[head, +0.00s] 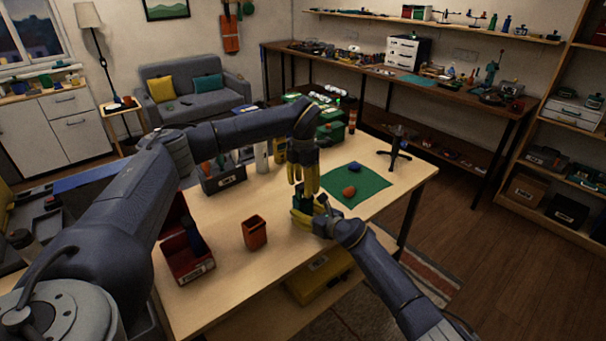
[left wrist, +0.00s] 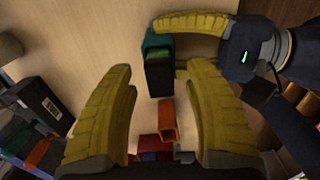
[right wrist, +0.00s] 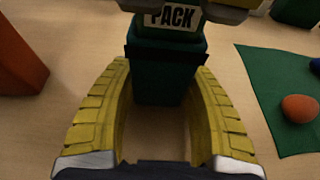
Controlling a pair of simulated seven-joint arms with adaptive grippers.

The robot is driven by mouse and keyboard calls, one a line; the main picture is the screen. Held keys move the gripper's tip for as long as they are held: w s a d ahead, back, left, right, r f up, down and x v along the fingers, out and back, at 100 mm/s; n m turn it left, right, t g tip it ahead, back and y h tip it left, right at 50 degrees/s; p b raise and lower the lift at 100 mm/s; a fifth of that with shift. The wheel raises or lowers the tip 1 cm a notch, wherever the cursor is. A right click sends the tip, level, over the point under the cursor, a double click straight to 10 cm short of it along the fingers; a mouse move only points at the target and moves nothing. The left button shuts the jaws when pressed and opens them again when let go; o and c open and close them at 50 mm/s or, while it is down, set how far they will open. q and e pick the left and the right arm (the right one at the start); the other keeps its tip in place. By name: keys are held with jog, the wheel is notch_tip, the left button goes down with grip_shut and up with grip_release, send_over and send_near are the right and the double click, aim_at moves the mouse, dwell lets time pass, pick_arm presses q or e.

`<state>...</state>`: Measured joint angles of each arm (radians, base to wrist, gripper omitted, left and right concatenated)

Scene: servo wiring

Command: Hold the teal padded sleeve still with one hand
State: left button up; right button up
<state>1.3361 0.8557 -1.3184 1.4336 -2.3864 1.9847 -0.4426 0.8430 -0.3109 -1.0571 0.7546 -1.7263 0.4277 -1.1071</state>
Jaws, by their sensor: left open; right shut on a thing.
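The teal padded sleeve (right wrist: 165,82) stands upright over the table, between the yellow fingers of my right gripper (right wrist: 165,75), which are shut on its sides. In the left wrist view the teal sleeve (left wrist: 152,42) shows beside the dark block's top. My left gripper (head: 304,190) is open, pointing down directly above the sleeve and close to my right gripper.
A green mat (head: 372,183) with an orange lump (head: 349,191) and a blue lump lies right of the grippers. An orange-brown cup (head: 255,232) stands at front left. A red bin (head: 190,262) and a grey tool caddy (head: 222,178) are farther left. Bare tabletop lies between.

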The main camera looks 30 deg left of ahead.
pick_arm(q)
jog(key=shift+f, duration=1.45)
grip_shut()
